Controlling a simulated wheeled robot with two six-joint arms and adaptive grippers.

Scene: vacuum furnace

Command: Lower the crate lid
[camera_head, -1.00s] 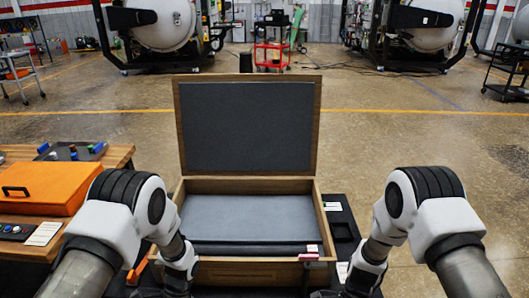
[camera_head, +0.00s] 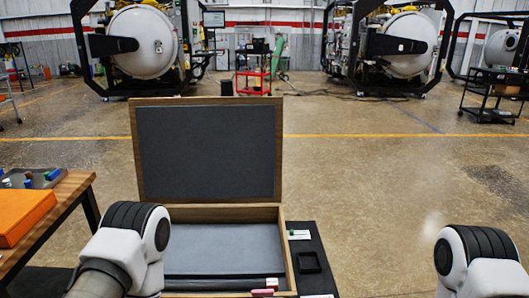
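The wooden crate (camera_head: 289,249) stands open in front of me, with grey padding (camera_head: 222,247) inside. Its lid (camera_head: 207,152), wood-framed with a dark foam lining, stands up nearly vertical at the crate's far edge. The crate's near front is cut off by the bottom of the view. My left arm shows at the crate's left front corner and my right arm at the lower right, apart from the crate. Both grippers are below the picture and out of sight.
An orange case (camera_head: 22,213) lies on a wooden table (camera_head: 62,205) at the left. A black mat (camera_head: 318,255) with a small black tray (camera_head: 308,263) lies right of the crate. A pink item (camera_head: 262,293) is at the crate's front. Open floor lies behind and right.

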